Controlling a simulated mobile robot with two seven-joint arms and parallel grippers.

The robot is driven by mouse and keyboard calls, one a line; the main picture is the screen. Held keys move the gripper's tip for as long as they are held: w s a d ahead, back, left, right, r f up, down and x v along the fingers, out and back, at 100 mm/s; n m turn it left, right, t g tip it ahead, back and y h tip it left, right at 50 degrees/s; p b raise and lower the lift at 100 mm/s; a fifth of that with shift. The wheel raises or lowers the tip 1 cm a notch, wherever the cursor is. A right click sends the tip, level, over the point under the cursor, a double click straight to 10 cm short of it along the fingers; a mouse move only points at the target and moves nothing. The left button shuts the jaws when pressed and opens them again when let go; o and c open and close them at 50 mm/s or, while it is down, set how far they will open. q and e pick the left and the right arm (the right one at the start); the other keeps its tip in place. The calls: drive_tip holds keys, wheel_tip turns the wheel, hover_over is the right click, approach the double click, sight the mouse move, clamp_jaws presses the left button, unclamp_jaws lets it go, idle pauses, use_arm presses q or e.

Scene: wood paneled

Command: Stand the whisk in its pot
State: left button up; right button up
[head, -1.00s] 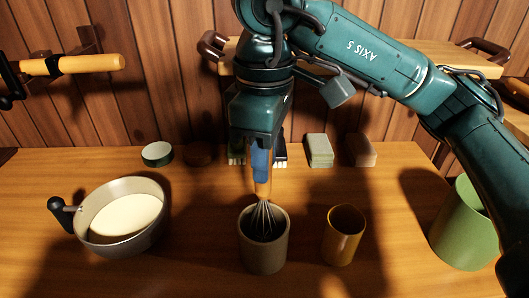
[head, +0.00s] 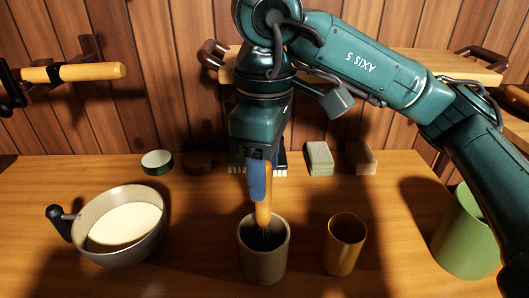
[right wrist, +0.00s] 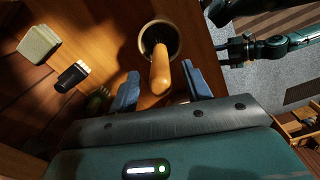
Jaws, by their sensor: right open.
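The whisk stands in the grey-brown pot (head: 264,262), its wire end inside and mostly hidden by the rim. Its orange wooden handle (head: 264,212) rises above the pot, close to upright. My right gripper (head: 259,180) is directly above the pot with its blue fingers around the handle. In the right wrist view, the fingers (right wrist: 161,88) are spread, with gaps on both sides of the handle (right wrist: 160,70). The pot's round mouth (right wrist: 173,28) shows behind it. A teal gripper, apparently my left (right wrist: 228,52), shows at the upper right; its jaw state is unclear.
A yellow-brown cup (head: 344,246) stands close right of the pot. A grey pan (head: 120,246) is at left, a green canister (head: 466,240) at far right. Small blocks (head: 319,157) and a round green-white tin (head: 157,162) line the back by the wood-panelled wall.

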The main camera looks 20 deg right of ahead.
wheel_tip(320, 180, up, 13)
drive_tip(key=p, duration=0.2)
drive_tip(key=shift+s, duration=0.15)
idle(0.9)
